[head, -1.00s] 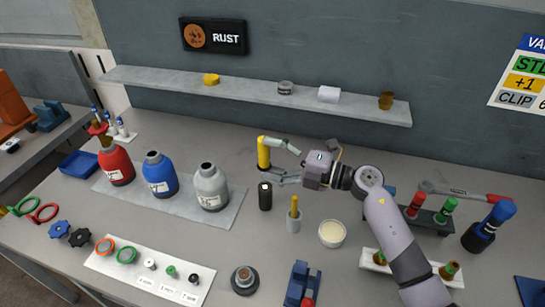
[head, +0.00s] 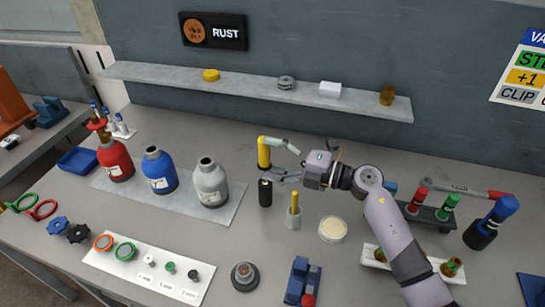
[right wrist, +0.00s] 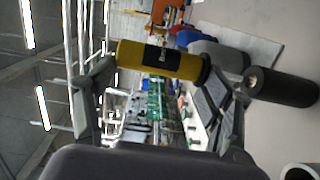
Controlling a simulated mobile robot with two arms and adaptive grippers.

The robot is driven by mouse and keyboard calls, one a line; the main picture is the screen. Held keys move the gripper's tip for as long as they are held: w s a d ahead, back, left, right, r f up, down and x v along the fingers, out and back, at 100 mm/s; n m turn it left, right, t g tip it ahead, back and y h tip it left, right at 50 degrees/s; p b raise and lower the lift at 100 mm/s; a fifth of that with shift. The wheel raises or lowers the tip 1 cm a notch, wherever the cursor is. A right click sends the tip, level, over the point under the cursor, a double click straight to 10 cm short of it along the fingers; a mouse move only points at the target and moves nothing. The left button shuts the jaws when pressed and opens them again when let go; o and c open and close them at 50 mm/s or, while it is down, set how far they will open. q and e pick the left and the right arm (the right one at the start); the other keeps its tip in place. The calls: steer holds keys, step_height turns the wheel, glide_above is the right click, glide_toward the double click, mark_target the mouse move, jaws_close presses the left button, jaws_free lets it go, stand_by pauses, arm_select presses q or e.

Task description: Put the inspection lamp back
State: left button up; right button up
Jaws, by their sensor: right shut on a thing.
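The inspection lamp, taken to be the yellow cylinder (head: 263,151) with a black lower end, is upright at the middle of the bench. In the right wrist view the yellow lamp (right wrist: 135,60) carries a black label and lies sideways in the picture. My right gripper (head: 283,160) comes in from the right and is shut on it, one finger near its top end and the other near its bottom end. I cannot tell whether its base touches the bench. My left gripper is not in view.
A black cylinder (head: 265,194) stands just in front of the lamp, with a grey cup (head: 293,221) and a round dish (head: 333,229) nearby. Red (head: 115,161), blue (head: 160,173) and grey (head: 210,184) bottles stand left. A shelf (head: 240,88) runs behind.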

steer(key=shift+f+b, duration=1.85)
steer(key=shift+f, duration=0.7)
steer(key=shift+r, duration=0.2)
